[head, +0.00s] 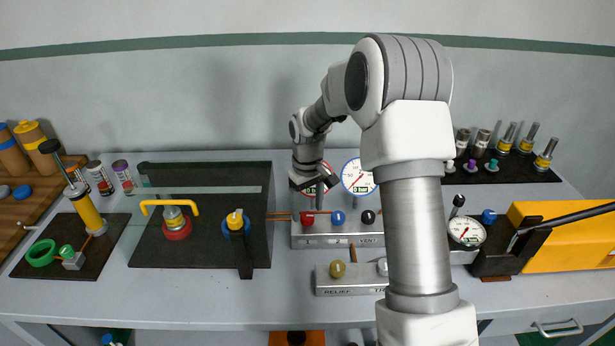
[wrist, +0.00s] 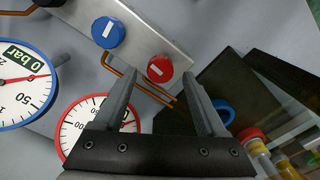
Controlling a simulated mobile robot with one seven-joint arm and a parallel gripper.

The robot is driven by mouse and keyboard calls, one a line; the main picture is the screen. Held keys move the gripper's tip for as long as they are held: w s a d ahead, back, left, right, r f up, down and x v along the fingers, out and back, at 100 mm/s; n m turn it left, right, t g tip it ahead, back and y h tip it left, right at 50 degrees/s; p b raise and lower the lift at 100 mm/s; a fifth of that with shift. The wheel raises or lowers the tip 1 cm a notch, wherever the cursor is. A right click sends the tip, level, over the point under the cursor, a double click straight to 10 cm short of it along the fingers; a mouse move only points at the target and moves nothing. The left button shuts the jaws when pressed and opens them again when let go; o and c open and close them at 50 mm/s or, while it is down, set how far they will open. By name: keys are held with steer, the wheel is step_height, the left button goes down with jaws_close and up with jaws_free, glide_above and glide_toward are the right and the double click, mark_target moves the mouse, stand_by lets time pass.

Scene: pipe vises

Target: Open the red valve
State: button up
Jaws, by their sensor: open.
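The red valve knob (head: 307,218) sits on the upper grey manifold block, left of a blue knob (head: 338,217) and a black knob (head: 368,217). In the wrist view the red knob (wrist: 160,69), with a white bar mark, appears just past and between my fingertips. My gripper (head: 318,205) is open and empty, pointing down close above the red knob; in the wrist view its fingers (wrist: 157,80) stand apart on either side. I cannot tell the exact gap to the knob. My gripper partly hides the red-rimmed gauge (wrist: 95,120) behind it.
A blue-rimmed gauge (head: 358,177) stands behind the block, close to my gripper. A copper pipe (head: 281,216) runs left to a dark panel (head: 150,240) with valves.

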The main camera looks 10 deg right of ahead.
mark_target(307, 216)
step_height(307, 216, up, 15)
steer(key=shift+r, duration=0.15)
stand_by(0.4)
steer(key=s+r+m+t, duration=0.25)
steer(key=s+r, duration=0.65)
steer(key=s, duration=0.5)
steer(key=s+f+m+t, duration=0.1)
steer(key=s+t, duration=0.2)
steer(key=s, duration=1.2)
steer(key=shift+s+f+m, duration=0.35)
steer(key=c, duration=0.3)
steer(key=shift+d, duration=0.1)
steer(key=shift+c, duration=0.4)
